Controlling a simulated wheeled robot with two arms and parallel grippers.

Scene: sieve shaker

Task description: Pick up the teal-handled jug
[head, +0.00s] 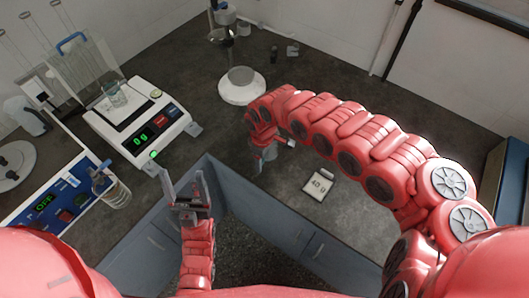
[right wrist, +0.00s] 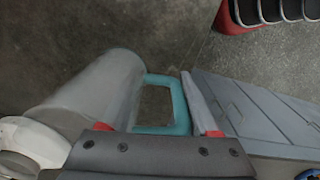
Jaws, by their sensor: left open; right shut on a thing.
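The jug (right wrist: 95,92) is a pale grey cylinder lying across the left of the right wrist view, with a squared teal handle (right wrist: 183,105) on its side. My right gripper (right wrist: 160,130) is shut on the teal handle; a grey finger presses against the handle's outer side. In the head view my right gripper (head: 268,152) is low over the dark counter, and I cannot make out the jug clearly there. My left gripper (head: 183,186) is open and empty, above the gap by the counter's inner corner.
A scale (head: 140,118) reading 0 g carries a glass beaker (head: 115,95). A white round base (head: 242,87) stands behind my right gripper. A small sign (head: 319,182) lies right of it.

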